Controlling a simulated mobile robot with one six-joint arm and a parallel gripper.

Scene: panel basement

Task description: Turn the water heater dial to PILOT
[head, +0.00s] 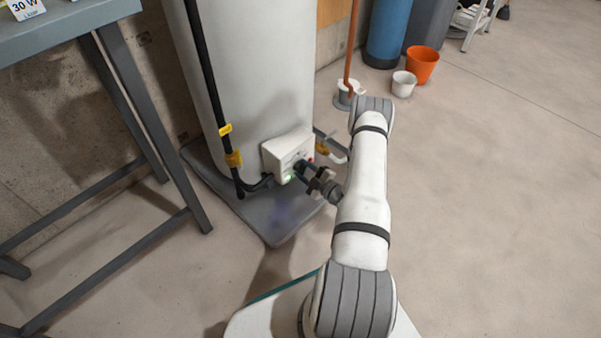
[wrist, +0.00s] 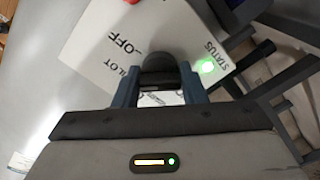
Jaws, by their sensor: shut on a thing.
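The water heater (head: 250,70) is a tall white tank with a white control box (head: 277,153) low on its front. In the wrist view the white panel (wrist: 92,50) carries the words OFF, PILOT and STATUS, seen turned. A green light (wrist: 207,67) glows beside STATUS. The dark round dial (wrist: 158,62) sits between the blue-grey fingers of my gripper (wrist: 158,82), which is shut on it. In the head view my gripper (head: 306,171) reaches the box front from the right and covers the dial. The dial's pointer cannot be made out.
A grey table (head: 65,30) stands at left. A white bucket (head: 403,84) and an orange bucket (head: 421,65) stand at the back. The floor at right is clear.

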